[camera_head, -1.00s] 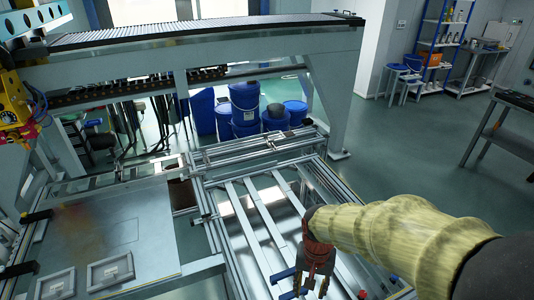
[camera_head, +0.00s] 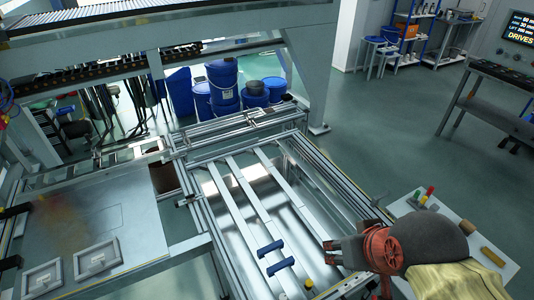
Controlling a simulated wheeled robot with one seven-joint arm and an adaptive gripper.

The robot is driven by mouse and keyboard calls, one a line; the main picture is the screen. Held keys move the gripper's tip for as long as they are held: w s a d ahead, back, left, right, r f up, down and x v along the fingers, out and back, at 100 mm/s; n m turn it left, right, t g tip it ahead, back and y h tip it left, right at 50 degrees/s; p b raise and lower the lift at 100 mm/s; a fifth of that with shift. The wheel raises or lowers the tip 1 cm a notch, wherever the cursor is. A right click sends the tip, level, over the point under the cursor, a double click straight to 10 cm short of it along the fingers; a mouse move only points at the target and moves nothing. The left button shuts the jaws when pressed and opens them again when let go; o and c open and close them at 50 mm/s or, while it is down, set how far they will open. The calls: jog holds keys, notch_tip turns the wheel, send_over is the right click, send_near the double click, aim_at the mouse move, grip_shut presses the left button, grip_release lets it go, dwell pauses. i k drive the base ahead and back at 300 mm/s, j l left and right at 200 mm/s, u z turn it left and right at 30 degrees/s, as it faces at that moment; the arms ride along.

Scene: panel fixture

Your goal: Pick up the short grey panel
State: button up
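My gripper (camera_head: 331,252) is at the lower right, beside the red-orange wrist joint. It points left over the right rail of the metal frame, with its fingertips apart and nothing seen between them. Two small grey rectangular panels with raised rims lie on the flat table at the lower left: a left panel (camera_head: 43,277) and a right panel (camera_head: 97,259). Both are well away from my gripper. Which thing is the short grey panel is not certain from this view. Long grey slats (camera_head: 227,204) lie across the frame, left of my gripper.
Two blue blocks (camera_head: 270,248) sit on the slats just left of my gripper. A white table (camera_head: 480,240) with small coloured items stands at the right, behind my arm. An overhead beam spans the back, with blue barrels (camera_head: 222,85) beyond. Open floor lies at right.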

aim_at(41, 279)
jog(key=u, duration=2.2)
jog(key=z, duration=1.75)
jog(key=u, duration=1.25)
